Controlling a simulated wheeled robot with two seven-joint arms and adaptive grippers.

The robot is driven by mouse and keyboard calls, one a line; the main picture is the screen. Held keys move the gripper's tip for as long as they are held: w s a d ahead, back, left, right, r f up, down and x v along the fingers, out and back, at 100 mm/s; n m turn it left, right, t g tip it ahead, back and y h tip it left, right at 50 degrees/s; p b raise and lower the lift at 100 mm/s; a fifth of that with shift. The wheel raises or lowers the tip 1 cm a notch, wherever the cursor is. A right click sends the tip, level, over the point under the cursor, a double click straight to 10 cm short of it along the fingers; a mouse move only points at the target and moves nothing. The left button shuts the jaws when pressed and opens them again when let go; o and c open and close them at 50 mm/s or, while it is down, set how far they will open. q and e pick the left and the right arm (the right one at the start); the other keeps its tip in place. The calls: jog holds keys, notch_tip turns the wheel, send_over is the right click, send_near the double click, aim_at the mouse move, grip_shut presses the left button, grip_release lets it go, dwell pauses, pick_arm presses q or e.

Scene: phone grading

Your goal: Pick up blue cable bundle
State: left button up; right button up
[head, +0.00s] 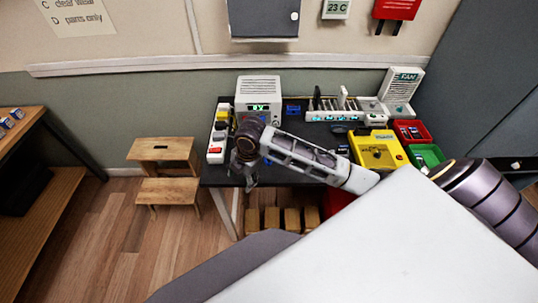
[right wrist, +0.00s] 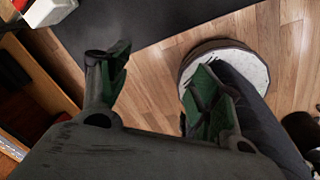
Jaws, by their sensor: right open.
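I cannot make out a blue cable bundle for certain. A small dark blue item (head: 293,109) lies on the dark table (head: 220,180) right of the white box with a green display, too small to identify. My right gripper (head: 246,178) hangs at the table's front left edge, with nothing seen in it. In the right wrist view its two fingers (right wrist: 160,82) stand wide apart, with wooden floor showing between them. My left gripper is not in view.
The white display box (head: 258,92) and a strip with coloured blocks (head: 217,145) stand at the table's left. A yellow box (head: 378,150), red tray (head: 411,131) and green tray (head: 426,155) are at the right. A wooden step stool (head: 163,150) stands left of the table.

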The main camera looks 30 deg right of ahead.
jog(key=w+d+r+n, duration=0.4)
jog(key=d, duration=0.4)
jog(key=w+d+r+n+g+h, duration=0.1)
jog(key=w+d+r+n, duration=0.2)
jog(key=d, duration=0.5)
notch_tip(320, 180, up, 2)
jog(key=shift+w+d+r+n+g+h, duration=0.1)
jog(key=shift+w+d+n+g+h, duration=0.2)
jog(key=shift+w, duration=0.4)
jog(key=shift+a, duration=0.15)
jog(key=shift+f, duration=4.4)
jog(key=shift+a+f+p, duration=0.1)
jog(key=shift+f+p, duration=0.35)
jog(key=shift+f, duration=2.15)
